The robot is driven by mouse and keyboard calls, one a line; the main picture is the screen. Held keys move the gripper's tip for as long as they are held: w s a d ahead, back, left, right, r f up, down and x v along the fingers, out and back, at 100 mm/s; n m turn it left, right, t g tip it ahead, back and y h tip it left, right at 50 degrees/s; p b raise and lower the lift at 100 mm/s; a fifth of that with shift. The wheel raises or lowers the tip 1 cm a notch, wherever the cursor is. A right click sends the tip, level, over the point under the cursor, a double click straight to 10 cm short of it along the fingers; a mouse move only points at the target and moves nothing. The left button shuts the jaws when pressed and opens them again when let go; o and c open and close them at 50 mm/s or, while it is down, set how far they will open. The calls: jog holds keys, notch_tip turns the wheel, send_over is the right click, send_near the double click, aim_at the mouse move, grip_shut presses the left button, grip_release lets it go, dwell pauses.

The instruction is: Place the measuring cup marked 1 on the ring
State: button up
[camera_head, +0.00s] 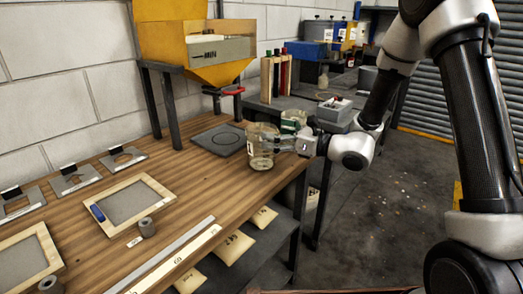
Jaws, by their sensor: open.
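A clear measuring cup (261,150) stands near the right edge of the wooden bench. My gripper (281,146) reaches in from the right, with its fingers open at the right side of this cup. I cannot tell whether the fingers touch the cup. A second clear cup (294,117) with a green patch shows just behind the gripper. No number is readable on either cup. The ring (228,138) is a thin dark circle on a flat grey plate, just left of the near cup. The ring is empty.
A yellow hopper (185,45) with a red handle (230,91) stands on dark legs behind the plate. Framed screens (127,202), slotted metal plates (75,181) and a long rule (180,257) lie on the bench at left. Sandy bags (233,246) lie on the shelf below.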

aim_at(249, 127)
jog(key=x, duration=0.4)
jog(key=shift+w+a, duration=0.1)
jog(key=shift+a, duration=0.2)
jog(key=c, duration=1.1)
